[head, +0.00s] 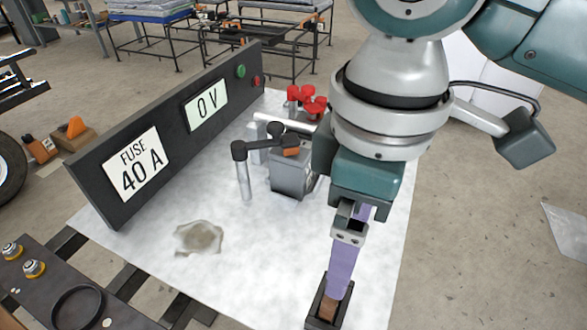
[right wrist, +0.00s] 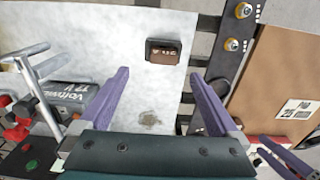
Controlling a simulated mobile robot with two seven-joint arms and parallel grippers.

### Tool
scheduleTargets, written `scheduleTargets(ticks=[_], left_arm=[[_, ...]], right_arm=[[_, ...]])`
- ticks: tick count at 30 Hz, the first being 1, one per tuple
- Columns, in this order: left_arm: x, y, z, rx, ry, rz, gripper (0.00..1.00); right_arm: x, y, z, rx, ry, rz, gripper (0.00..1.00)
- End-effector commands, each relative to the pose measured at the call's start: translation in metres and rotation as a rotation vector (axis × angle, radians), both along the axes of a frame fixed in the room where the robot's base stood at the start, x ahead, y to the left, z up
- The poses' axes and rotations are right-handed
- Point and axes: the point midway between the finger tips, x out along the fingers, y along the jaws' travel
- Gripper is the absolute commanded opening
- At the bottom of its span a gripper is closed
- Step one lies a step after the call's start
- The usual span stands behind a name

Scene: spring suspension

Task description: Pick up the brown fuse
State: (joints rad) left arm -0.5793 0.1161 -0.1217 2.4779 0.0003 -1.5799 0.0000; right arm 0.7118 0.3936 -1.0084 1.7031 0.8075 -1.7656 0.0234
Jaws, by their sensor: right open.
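The brown fuse (right wrist: 163,57) lies in a small black holder (right wrist: 150,44) on the white sheet, ahead of my right gripper (right wrist: 160,76) in the right wrist view. My right gripper's purple fingers are apart and empty, with the fuse beyond their tips. In the head view the right gripper (head: 338,288) points down over the fuse (head: 328,309) and its holder (head: 315,303), and the fingers partly cover them. Another pair of purple fingers (right wrist: 285,157), apparently my left gripper, shows at the lower right of the right wrist view. Its opening is unclear.
A black panel (head: 120,195) with "FUSE 40 A" and "0 V" signs stands behind the sheet. A grey device (head: 292,175), red knobs (head: 305,100) and a metal handle (head: 243,180) stand nearby. A dark plate (head: 60,295) lies at the lower left. The sheet's middle has a stain.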

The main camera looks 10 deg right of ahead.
Motion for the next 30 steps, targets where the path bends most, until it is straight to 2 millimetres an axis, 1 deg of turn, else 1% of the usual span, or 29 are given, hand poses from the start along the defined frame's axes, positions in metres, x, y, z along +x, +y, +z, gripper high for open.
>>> scheduleTargets(ticks=[9, 14, 21, 24, 29, 30], left_arm=[[0.000, 0.002, -0.017, 0.008, -0.003, -0.003, 0.50], [0.000, 0.003, -0.023, 0.009, -0.002, -0.004, 0.50], [0.000, 0.003, -0.041, 0.009, -0.002, -0.003, 0.50], [0.000, 0.003, -0.041, 0.009, -0.002, -0.003, 0.50], [0.000, 0.002, -0.040, 0.008, -0.002, -0.002, 0.50], [0.000, 0.002, -0.040, 0.007, -0.002, -0.002, 0.50]], right_arm=[[0.000, 0.000, -0.043, -0.003, 0.001, -0.001, 0.97], [-0.001, 0.001, -0.057, -0.002, 0.000, 0.001, 0.97], [-0.003, 0.005, -0.094, -0.003, -0.001, 0.000, 0.97], [-0.003, 0.005, -0.098, -0.002, -0.002, 0.000, 0.97], [-0.003, 0.005, -0.096, -0.002, -0.003, 0.000, 0.97], [-0.003, 0.005, -0.096, -0.002, -0.002, 0.000, 0.94]])
